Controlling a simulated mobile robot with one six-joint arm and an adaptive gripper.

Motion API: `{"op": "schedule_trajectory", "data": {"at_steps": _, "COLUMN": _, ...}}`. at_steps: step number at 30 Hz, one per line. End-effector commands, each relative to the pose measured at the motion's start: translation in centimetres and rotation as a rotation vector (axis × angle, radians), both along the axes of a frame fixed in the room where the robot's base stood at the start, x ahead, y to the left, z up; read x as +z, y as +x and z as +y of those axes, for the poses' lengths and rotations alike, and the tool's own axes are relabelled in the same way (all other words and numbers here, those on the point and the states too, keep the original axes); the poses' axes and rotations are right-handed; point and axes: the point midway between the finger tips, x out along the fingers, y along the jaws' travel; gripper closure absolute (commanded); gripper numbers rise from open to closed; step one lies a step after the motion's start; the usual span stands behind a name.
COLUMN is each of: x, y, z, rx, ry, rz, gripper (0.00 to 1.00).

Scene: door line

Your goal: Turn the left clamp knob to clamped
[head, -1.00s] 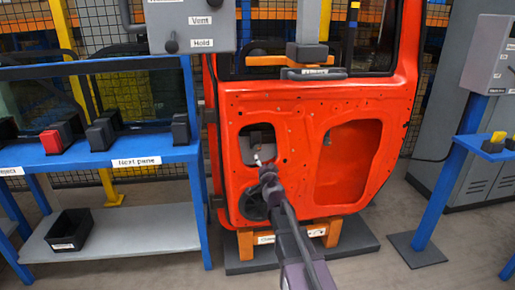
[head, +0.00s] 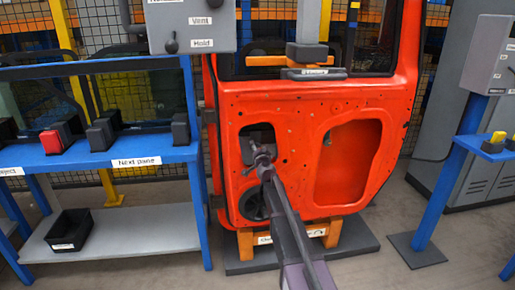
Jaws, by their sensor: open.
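The red-orange door panel (head: 300,150) stands upright on an orange and grey stand. My gripper (head: 258,150) is at the end of my dark arm, in front of the panel's small left opening; it is open, and I see nothing between its fingers. It covers part of that opening. I cannot make out which part is the left clamp knob. A grey and orange clamp block (head: 307,55) with a small label, too small to read surely, sits at the window sill of the door.
A blue rack (head: 150,155) labelled "Next pane" stands left, with a black bin (head: 70,229) on its lower shelf. A grey box (head: 192,25) marked "Vent" and "Hold" hangs above. A blue post (head: 437,195) with a control box (head: 490,60) stands right.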

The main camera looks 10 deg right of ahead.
Motion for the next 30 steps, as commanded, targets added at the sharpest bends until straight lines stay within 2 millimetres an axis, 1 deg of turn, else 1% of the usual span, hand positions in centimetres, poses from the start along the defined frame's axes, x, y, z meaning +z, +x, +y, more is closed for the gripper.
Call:
{"op": "schedule_trajectory", "data": {"at_steps": 1, "x": 0.00, "y": 0.61, "z": 0.01, "rx": 0.000, "ry": 0.000, "rz": 0.000, "gripper": 0.13}}
{"op": "schedule_trajectory", "data": {"at_steps": 4, "x": 0.00, "y": 1.07, "z": 0.01, "rx": 0.000, "ry": 0.000, "rz": 0.000, "gripper": 0.13}}
{"op": "schedule_trajectory", "data": {"at_steps": 15, "x": 0.01, "y": 1.25, "z": 0.03, "rx": 0.000, "ry": -0.001, "rz": 0.000, "gripper": 0.13}}
{"op": "schedule_trajectory", "data": {"at_steps": 16, "x": 0.01, "y": 1.25, "z": 0.03, "rx": 0.000, "ry": -0.001, "rz": 0.000, "gripper": 0.16}}
{"op": "schedule_trajectory", "data": {"at_steps": 17, "x": 0.00, "y": 1.25, "z": 0.04, "rx": 0.000, "ry": -0.001, "rz": 0.000, "gripper": 0.25}}
{"op": "schedule_trajectory", "data": {"at_steps": 18, "x": 0.00, "y": 1.25, "z": 0.04, "rx": 0.000, "ry": -0.001, "rz": 0.000, "gripper": 0.37}}
{"op": "schedule_trajectory", "data": {"at_steps": 20, "x": 0.00, "y": 1.24, "z": 0.04, "rx": 0.000, "ry": -0.001, "rz": 0.000, "gripper": 0.55}}
{"op": "schedule_trajectory", "data": {"at_steps": 21, "x": 0.01, "y": 1.24, "z": 0.05, "rx": 0.000, "ry": -0.001, "rz": 0.000, "gripper": 0.67}}
{"op": "schedule_trajectory", "data": {"at_steps": 23, "x": 0.00, "y": 1.25, "z": 0.04, "rx": 0.000, "ry": -0.001, "rz": 0.000, "gripper": 0.85}}
{"op": "schedule_trajectory", "data": {"at_steps": 24, "x": 0.00, "y": 1.26, "z": 0.06, "rx": 0.000, "ry": -0.001, "rz": 0.000, "gripper": 0.96}}
{"op": "schedule_trajectory", "data": {"at_steps": 30, "x": 0.01, "y": 1.29, "z": 0.06, "rx": 0.001, "ry": 0.002, "rz": -0.001, "gripper": 0.96}}
